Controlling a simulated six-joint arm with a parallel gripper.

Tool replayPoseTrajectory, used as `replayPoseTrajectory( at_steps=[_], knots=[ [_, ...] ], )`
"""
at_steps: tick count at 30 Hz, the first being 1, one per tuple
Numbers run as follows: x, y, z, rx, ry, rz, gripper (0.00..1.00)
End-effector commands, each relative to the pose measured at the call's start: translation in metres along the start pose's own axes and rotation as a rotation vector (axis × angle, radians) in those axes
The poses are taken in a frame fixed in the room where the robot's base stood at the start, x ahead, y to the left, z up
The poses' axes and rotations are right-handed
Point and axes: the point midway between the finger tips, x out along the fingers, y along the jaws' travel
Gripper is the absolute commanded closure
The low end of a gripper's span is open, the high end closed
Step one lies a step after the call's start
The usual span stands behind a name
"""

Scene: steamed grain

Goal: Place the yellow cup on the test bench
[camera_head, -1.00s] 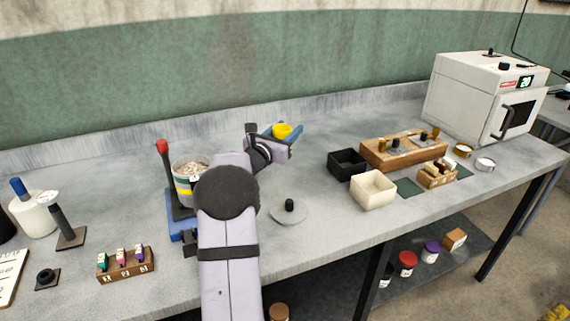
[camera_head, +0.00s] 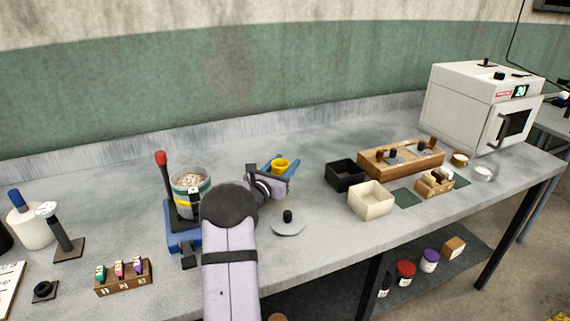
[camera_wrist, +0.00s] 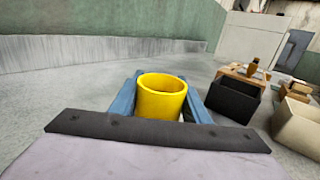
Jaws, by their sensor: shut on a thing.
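The yellow cup (camera_head: 281,164) is upright between the blue fingers of my gripper (camera_head: 280,168). In the wrist view the cup (camera_wrist: 162,96) shows its open, empty-looking top, with a blue finger on each side; my gripper (camera_wrist: 160,100) is shut on it. The cup is over the grey test bench (camera_head: 310,247), behind the round lid with the black knob. I cannot tell whether the cup's base touches the bench, since my gripper hides it.
A pot of grain (camera_head: 191,184) on a blue stand is left of my arm. The knobbed lid (camera_head: 288,226) lies in front. A black box (camera_head: 345,175), a cream box (camera_head: 371,199) and a wooden rack (camera_head: 402,158) are right. The bench behind the cup is clear.

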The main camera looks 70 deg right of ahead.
Motion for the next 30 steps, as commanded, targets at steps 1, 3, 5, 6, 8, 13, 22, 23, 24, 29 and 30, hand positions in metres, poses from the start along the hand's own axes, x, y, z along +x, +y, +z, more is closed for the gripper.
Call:
replayPoseTrajectory(
  at_steps=[1,3,5,6,8,13,22,23,24,29,30],
  knots=[
    [0.0001,0.0001,0.0009,0.001,-0.002,0.0,1.0],
    [0.0001,0.0001,0.0008,0.001,-0.001,0.0,1.0],
    [0.0001,0.0001,0.0006,0.001,-0.001,0.0,1.0],
    [0.0001,0.0001,-0.0001,0.001,-0.001,0.0,1.0],
    [0.0001,0.0001,-0.0017,0.0,-0.001,0.0,1.0],
    [0.0,0.0001,-0.0026,0.0,0.0,0.0,0.41],
    [0.0,0.0001,-0.0023,0.0,0.0,0.0,0.39],
    [0.0,0.0001,-0.0019,0.0,0.0,0.0,0.39],
    [0.0,0.0001,-0.001,0.0,0.0,0.0,0.39],
    [-0.0052,0.0007,-0.0002,0.0,0.001,0.001,0.39],
    [-0.0092,0.0007,-0.0007,0.0,0.001,0.001,0.39]
  ],
)
